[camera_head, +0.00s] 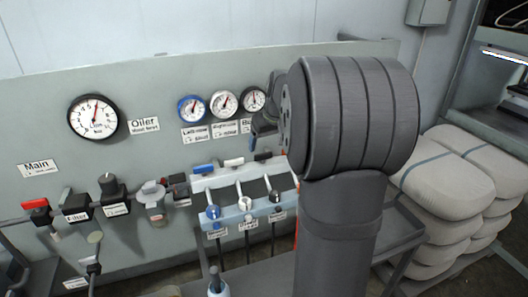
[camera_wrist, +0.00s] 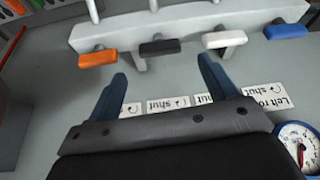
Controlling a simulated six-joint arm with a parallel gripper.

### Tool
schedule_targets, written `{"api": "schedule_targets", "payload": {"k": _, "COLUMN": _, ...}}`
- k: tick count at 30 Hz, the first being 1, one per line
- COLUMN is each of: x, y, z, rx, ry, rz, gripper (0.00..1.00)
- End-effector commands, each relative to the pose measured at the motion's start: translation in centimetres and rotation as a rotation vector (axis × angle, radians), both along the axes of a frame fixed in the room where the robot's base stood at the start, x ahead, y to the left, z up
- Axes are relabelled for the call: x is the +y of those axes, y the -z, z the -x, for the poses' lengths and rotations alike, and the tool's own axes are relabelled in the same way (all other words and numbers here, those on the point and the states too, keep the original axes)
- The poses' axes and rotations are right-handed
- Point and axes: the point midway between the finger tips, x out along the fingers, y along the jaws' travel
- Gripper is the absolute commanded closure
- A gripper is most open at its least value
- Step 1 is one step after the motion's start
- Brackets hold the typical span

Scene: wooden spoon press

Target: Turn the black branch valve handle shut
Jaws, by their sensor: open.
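In the wrist view, the black branch valve handle (camera_wrist: 160,47) lies crosswise below the pale manifold (camera_wrist: 190,22), between an orange handle (camera_wrist: 97,58) and a white handle (camera_wrist: 224,39). A blue handle (camera_wrist: 286,31) is at the far right. My gripper (camera_wrist: 163,70) is open and empty. Its two dark blue fingers point toward the black handle, which appears between and just beyond the tips. I cannot tell the exact depth gap. In the head view, the black handle (camera_head: 263,156) shows small beside my arm, and my gripper is mostly hidden behind the arm.
The panel carries several gauges, including a large one (camera_head: 93,116) and a blue-rimmed one (camera_head: 192,109). White labels (camera_wrist: 205,101) with "shut" and arrows sit under the fingers. A red main handle (camera_head: 36,204) is far left. White sacks (camera_head: 440,185) are stacked right.

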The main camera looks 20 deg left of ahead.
Motion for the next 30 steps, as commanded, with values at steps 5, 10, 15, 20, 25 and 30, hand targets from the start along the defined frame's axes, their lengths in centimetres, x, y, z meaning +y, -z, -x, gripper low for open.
{"api": "schedule_targets", "payload": {"k": 5, "x": 1.0, "y": 3.1, "z": -0.7, "rx": 0.003, "ry": 0.000, "rz": 0.002, "gripper": 0.22}}
{"api": "schedule_targets", "payload": {"k": 10, "x": 1.5, "y": 4.6, "z": -1.2, "rx": 0.001, "ry": 0.000, "rz": 0.001, "gripper": 0.22}}
{"api": "schedule_targets", "payload": {"k": 15, "x": 1.7, "y": 5.1, "z": -1.3, "rx": -0.001, "ry": 0.000, "rz": 0.000, "gripper": 0.22}}
{"api": "schedule_targets", "payload": {"k": 20, "x": 1.7, "y": 5.1, "z": -1.3, "rx": -0.001, "ry": 0.001, "rz": 0.000, "gripper": 0.22}}
{"api": "schedule_targets", "payload": {"k": 25, "x": 1.7, "y": 5.0, "z": -1.3, "rx": 0.000, "ry": 0.001, "rz": 0.000, "gripper": 0.47}}
{"api": "schedule_targets", "payload": {"k": 30, "x": 1.7, "y": 5.0, "z": -1.3, "rx": 0.000, "ry": 0.001, "rz": 0.000, "gripper": 0.66}}
